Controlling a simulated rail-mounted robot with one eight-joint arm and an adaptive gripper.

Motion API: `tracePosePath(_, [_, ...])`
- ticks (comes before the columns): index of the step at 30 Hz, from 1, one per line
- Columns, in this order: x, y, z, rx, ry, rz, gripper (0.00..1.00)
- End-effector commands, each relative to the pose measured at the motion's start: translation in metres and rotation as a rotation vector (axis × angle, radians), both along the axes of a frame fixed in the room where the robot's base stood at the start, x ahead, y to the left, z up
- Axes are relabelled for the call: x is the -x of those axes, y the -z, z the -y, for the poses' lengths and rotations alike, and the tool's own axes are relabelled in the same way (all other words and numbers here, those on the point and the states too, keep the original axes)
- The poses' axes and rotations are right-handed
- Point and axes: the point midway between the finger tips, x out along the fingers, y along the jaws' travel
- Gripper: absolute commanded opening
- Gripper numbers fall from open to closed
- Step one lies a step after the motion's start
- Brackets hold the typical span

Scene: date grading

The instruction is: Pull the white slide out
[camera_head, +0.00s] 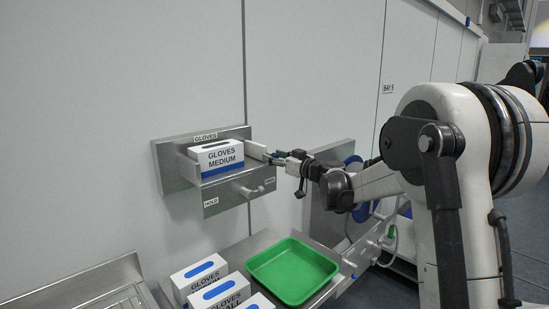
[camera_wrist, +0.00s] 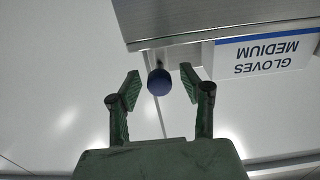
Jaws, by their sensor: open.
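The white slide (camera_head: 257,151) appears as a short pale bar at the right side of the steel glove holder (camera_head: 222,190), beside the glove box. In the wrist view a pale block (camera_wrist: 187,55), which seems to be the slide, shows behind a round dark blue knob (camera_wrist: 159,82). My gripper (camera_head: 284,157) is at the bar's right end. In the wrist view my gripper (camera_wrist: 160,86) is open, with the knob between its green fingertips and gaps on both sides. The knob is hidden in the head view.
A GLOVES MEDIUM box (camera_head: 217,157) sits in the holder. A pale knob (camera_head: 262,190) sticks out of the holder's front, between HOLD and FREE labels. Below are a green tray (camera_head: 293,271) and several glove boxes (camera_head: 198,276). A steel panel (camera_head: 325,215) stands close below my wrist.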

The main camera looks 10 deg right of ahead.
Motion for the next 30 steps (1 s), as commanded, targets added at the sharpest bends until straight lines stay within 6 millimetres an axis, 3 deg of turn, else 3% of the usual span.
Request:
tracePosePath(5, [0.014,0.000,0.009,0.000,0.001,0.000,0.41])
tracePosePath(18, [0.084,0.000,0.052,0.000,0.002,0.000,0.41])
tracePosePath(24, [0.099,0.000,0.061,0.000,0.001,0.000,0.41])
tracePosePath(30, [0.102,0.000,0.062,0.000,0.000,0.000,0.41])
